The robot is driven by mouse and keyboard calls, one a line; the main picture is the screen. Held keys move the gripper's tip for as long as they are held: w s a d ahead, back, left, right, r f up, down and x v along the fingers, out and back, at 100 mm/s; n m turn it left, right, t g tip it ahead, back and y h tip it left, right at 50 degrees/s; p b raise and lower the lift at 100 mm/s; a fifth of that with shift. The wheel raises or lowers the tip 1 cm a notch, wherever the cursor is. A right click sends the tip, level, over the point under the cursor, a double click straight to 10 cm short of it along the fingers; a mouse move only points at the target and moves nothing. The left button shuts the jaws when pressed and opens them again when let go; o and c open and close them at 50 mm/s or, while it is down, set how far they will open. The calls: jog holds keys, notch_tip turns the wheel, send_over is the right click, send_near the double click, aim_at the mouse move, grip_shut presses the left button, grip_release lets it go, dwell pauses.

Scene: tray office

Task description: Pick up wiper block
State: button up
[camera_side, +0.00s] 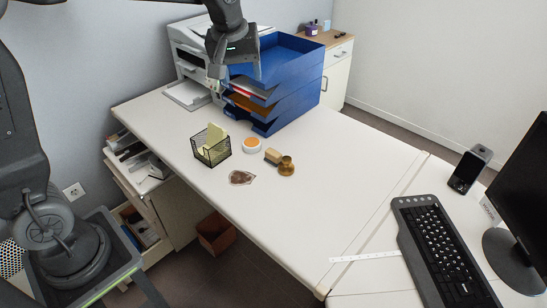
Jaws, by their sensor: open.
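A small block with a tan top and a greenish side, which looks like the wiper block (273,156), lies on the white desk (310,195). It sits right beside a brass-coloured cup-like object (287,167); I cannot tell whether they touch. My gripper (215,88) is high at the upper left of the block, in front of the printer and the blue trays. It is open, points down, and appears empty and well apart from the block. Its fingertips are small and hard to make out.
A black mesh basket with yellow paper (214,151), a round orange-and-white item (251,145) and a flat brown patch (241,177) lie left of the block. Stacked blue trays (298,85) and a printer (187,50) stand behind.

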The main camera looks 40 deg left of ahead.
jog(key=w+a+f+n+g, duration=0.2)
jog(key=w+f+n, duration=0.3)
jog(key=w+f, duration=0.6)
jog(key=n+y, duration=0.1)
jog(key=n, duration=0.4)
send_near(274, 152)
jog(key=shift+g, duration=0.4)
jog(key=f, duration=0.3)
jog(key=a+f, duration=0.1)
jog(key=f, duration=0.6)
jog(key=shift+w+a, duration=0.3)
jog(key=shift+a, duration=0.1)
jog(key=c, duration=1)
notch_tip(274, 152, up, 10)
